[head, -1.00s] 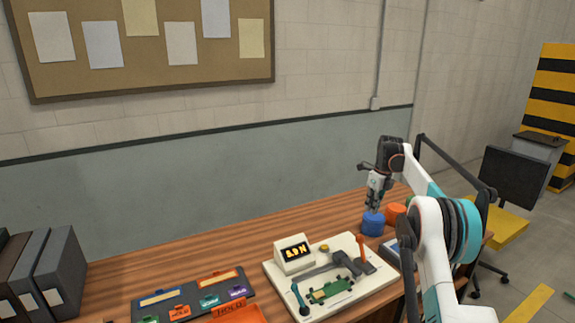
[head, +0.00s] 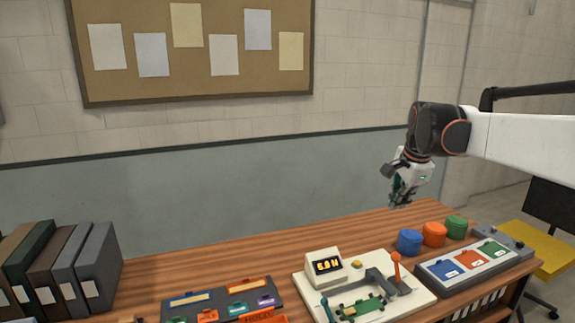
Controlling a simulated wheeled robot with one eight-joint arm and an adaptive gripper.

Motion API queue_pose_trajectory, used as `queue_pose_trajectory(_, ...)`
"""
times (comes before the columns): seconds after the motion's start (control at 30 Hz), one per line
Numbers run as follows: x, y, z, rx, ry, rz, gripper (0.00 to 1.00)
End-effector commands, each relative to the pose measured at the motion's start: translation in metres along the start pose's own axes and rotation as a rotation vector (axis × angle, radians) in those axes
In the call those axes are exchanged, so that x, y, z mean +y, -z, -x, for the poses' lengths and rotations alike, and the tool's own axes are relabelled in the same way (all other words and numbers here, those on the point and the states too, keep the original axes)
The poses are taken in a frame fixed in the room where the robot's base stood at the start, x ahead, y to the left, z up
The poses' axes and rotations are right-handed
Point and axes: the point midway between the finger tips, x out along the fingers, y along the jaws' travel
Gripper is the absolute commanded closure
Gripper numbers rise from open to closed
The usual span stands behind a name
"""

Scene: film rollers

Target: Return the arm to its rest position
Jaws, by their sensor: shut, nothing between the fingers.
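My gripper (head: 402,194) hangs at the end of my arm, fingers pointing down, above the back right part of the wooden table. It is shut and empty, above and a little behind the blue round container (head: 409,242), with a visible gap. My white arm (head: 530,138) enters from the right edge of the head view.
An orange container (head: 434,234) and a green one (head: 456,227) stand beside the blue. In front are a panel with coloured plates (head: 428,271), a white device board (head: 420,298) and a dark tray (head: 275,283). Binders (head: 98,265) stand left. The table's back middle (head: 240,262) is clear.

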Motion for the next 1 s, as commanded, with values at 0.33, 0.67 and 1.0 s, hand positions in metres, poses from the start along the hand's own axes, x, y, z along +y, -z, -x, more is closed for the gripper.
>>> queue_pose_trajectory(0.33,0.100,-0.065,0.039,0.047,0.079,0.455,1.00)
queue_pose_trajectory(0.67,0.208,-0.115,0.038,0.119,0.142,0.887,1.00)
queue_pose_trajectory(1.0,0.306,-0.151,0.005,0.209,0.183,1.273,1.00)
